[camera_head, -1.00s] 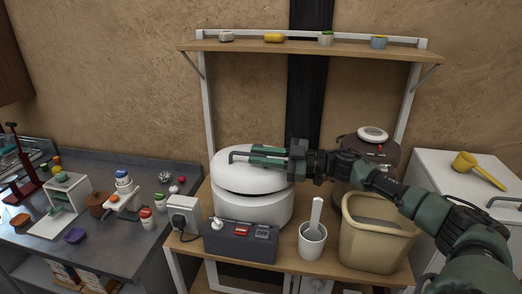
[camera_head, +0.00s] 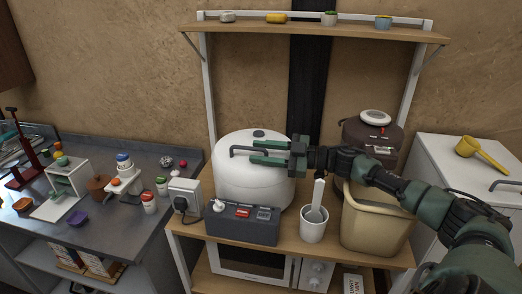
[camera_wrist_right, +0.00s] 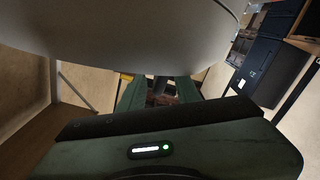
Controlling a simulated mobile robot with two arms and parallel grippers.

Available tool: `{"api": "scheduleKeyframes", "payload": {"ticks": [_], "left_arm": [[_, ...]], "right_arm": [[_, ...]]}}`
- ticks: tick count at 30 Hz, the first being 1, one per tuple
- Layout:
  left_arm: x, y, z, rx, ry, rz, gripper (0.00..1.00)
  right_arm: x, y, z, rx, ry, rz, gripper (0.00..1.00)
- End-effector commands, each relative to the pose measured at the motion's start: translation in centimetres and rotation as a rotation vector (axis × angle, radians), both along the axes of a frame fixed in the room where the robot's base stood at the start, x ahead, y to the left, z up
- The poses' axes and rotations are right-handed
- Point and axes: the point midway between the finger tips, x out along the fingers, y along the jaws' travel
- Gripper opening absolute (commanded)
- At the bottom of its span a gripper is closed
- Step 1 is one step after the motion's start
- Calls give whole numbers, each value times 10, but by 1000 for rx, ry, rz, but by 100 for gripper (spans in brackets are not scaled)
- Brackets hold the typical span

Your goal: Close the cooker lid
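The white cooker (camera_head: 252,185) stands on the wooden shelf unit. Its rounded lid sits down on the body, with no dark gap showing along the side that I see. A thin dark bar (camera_head: 240,149) shows across the lid's front. My right gripper (camera_head: 268,152) is in front of the lid, its two green fingers apart and pointing left. In the right wrist view the pale cooker surface (camera_wrist_right: 130,35) fills the top, and the fingers (camera_wrist_right: 160,92) are spread with nothing held between them. Whether they touch the lid is unclear. My left gripper is out of view.
A white cup with a utensil (camera_head: 313,228), a beige bin (camera_head: 375,228) and a dark brown cooker (camera_head: 362,140) stand to the right, close under my right arm. An upper shelf (camera_head: 310,31) spans above.

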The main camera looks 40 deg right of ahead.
Motion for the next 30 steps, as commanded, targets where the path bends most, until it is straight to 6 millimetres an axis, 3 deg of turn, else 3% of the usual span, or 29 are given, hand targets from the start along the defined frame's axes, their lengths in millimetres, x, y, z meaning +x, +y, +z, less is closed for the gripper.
{"api": "scheduleKeyframes", "payload": {"ticks": [9, 14, 23, 30], "left_arm": [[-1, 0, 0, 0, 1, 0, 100], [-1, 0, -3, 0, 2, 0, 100], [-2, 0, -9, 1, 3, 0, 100], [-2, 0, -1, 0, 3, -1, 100]], "right_arm": [[0, 1, 5, 2, -5, 3, 33], [0, 0, 22, -1, -8, 2, 33], [0, -1, 94, -2, -11, 1, 33], [0, -1, 155, 1, -12, 1, 33]]}}
